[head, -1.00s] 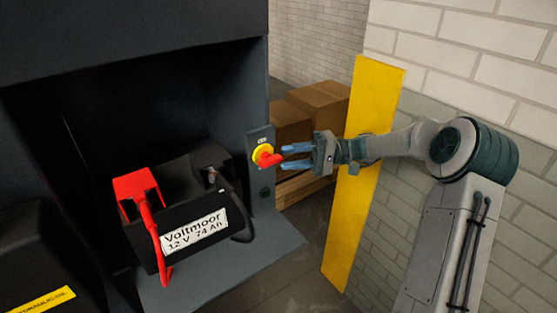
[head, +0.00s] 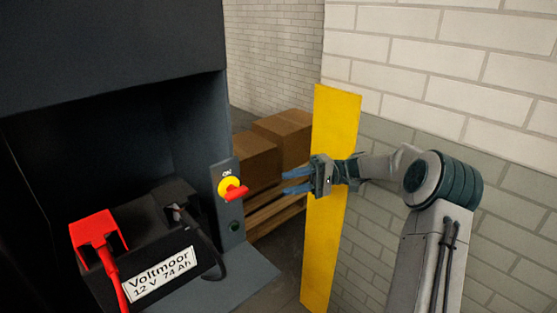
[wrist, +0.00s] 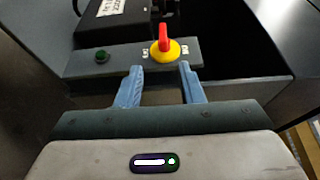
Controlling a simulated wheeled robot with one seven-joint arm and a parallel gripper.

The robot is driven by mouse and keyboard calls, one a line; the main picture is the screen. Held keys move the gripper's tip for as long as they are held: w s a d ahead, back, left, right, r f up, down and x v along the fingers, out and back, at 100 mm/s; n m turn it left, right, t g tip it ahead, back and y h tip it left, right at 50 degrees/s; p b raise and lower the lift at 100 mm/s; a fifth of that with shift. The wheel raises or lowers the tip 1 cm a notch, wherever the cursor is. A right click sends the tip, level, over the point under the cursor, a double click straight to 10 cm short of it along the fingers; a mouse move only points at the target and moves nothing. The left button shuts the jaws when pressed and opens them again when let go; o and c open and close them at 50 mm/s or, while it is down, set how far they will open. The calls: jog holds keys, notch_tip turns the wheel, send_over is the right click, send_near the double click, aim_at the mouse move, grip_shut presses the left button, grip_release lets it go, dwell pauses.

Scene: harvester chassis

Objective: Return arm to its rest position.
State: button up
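My gripper (head: 297,181) is to the right of the red rotary switch (head: 235,191) on its yellow round base. A clear gap lies between the blue fingertips and the switch handle. The fingers are apart with nothing between them. In the wrist view my gripper (wrist: 160,84) shows both blue fingers spread, with the red switch handle (wrist: 164,40) beyond them. My arm reaches in from the right, with the forearm roughly level. An ON label shows above the switch.
A black Voltmoor battery (head: 160,277) with a red terminal cover (head: 95,235) sits in the dark chassis bay. A yellow post (head: 331,200) stands close behind my gripper. Cardboard boxes (head: 282,138) on a pallet are behind. A brick wall (head: 440,75) is at right.

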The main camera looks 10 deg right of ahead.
jog(key=s+a+f+m+h+p, duration=0.1)
jog(key=s+a+h, duration=0.6)
jog(key=s+h, duration=0.3)
jog(key=s+d+t+h+p, duration=0.1)
jog(key=s+d+t+h, duration=0.2)
jog(key=s, duration=0.6)
jog(key=s+d+m+t+h+p, duration=0.1)
jog(key=s+d+t+h, duration=0.2)
jog(key=s, duration=0.6)
jog(key=shift+s+d+r+t+h, duration=0.25)
jog(key=shift+d+h, duration=0.45)
jog(key=shift+d, duration=0.5)
jog(key=shift+o, duration=0.2)
